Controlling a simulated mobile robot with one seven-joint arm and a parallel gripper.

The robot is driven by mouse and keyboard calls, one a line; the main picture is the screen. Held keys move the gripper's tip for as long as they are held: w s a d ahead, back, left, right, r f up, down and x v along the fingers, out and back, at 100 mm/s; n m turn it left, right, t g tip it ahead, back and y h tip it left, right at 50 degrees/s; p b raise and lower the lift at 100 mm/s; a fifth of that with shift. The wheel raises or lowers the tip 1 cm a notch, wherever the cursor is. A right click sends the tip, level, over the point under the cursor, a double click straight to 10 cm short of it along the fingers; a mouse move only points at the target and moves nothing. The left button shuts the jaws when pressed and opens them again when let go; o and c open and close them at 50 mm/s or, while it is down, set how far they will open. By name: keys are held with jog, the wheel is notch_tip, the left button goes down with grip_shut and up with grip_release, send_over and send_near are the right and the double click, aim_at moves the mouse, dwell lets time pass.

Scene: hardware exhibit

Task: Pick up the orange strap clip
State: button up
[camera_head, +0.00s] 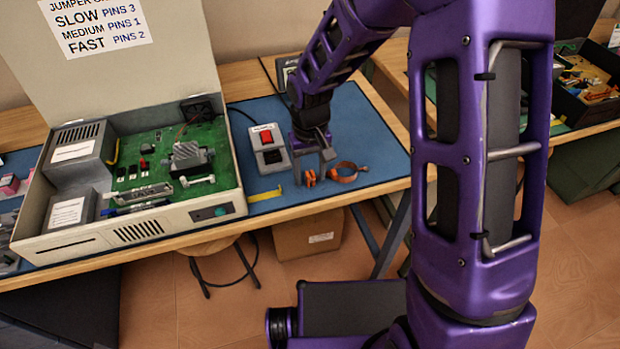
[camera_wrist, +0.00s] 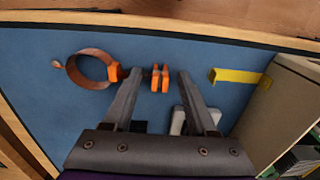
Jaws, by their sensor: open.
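A small orange clip (camera_head: 310,178) made of two close upright pieces stands on the blue mat below my gripper (camera_head: 312,168). In the wrist view the orange clip (camera_wrist: 160,78) shows between the two fingertips of my gripper (camera_wrist: 160,73), with a gap on each side. My gripper is open and holds nothing. A copper-coloured ring strap (camera_head: 346,173) with an orange clasp lies just right of the clip. In the wrist view the ring strap (camera_wrist: 72,66) is left of the fingers, and its orange clasp (camera_wrist: 113,72) is close to the left fingertip.
A grey switch box (camera_head: 270,158) with a red button stands left of my gripper. A yellow angled strip (camera_head: 265,195) lies near the table's front edge; it also shows in the wrist view (camera_wrist: 238,76). An open case with a green circuit board (camera_head: 160,160) fills the left side.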

jog(key=shift+f, duration=0.1)
grip_shut()
dwell(0.3)
